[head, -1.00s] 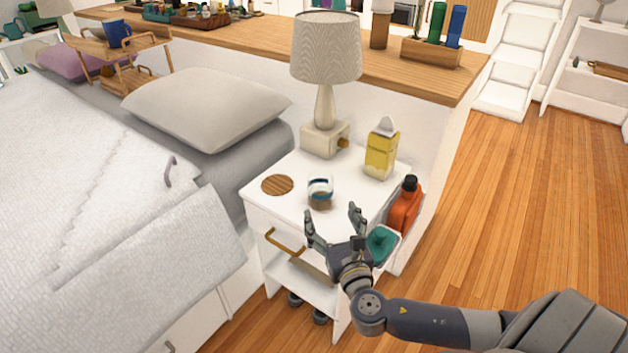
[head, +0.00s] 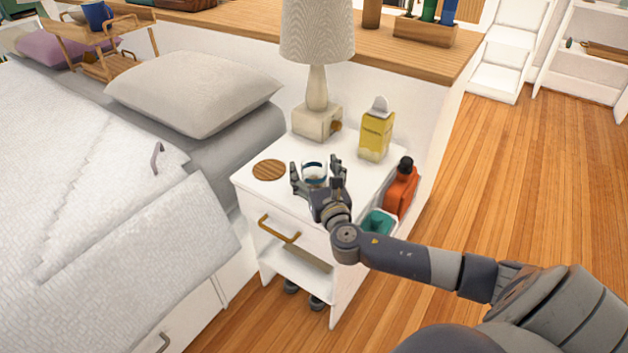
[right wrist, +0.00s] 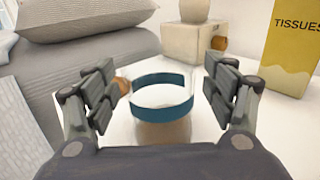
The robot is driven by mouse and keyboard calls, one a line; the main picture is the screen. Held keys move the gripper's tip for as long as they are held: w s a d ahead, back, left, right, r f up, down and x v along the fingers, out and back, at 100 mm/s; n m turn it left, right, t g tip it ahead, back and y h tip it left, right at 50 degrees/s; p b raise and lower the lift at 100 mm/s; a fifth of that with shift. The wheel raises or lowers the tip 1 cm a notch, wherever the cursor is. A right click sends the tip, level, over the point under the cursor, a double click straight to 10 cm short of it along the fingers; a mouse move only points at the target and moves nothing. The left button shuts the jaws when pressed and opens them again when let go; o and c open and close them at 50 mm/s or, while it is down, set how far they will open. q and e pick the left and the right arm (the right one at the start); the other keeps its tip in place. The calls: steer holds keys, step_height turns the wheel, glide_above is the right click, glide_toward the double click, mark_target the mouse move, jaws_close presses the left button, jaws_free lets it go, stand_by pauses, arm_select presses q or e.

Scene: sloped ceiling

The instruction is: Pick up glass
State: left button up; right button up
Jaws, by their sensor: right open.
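The glass (head: 314,171) is clear with a blue band and stands upright on the white nightstand (head: 345,203). In the right wrist view the glass (right wrist: 162,97) is centred between the fingers, just ahead of the palm. My right gripper (head: 317,172) is open, with one finger on each side of the glass. A gap shows between the glass and each finger in the wrist view, so it is not gripped. The lower part of the glass is hidden by my gripper in the head view. My left gripper is not in view.
A round wooden coaster (head: 269,170) lies left of the glass. A lamp (head: 317,122) and a yellow tissue box (head: 376,136) stand behind it. An orange bottle (head: 401,187) is at the nightstand's right side. The bed (head: 90,215) is at left.

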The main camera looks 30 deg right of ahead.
steer(key=shift+w, duration=0.25)
steer(key=c, duration=1.3)
steer(key=shift+o, duration=0.2)
steer(key=shift+r, duration=0.15)
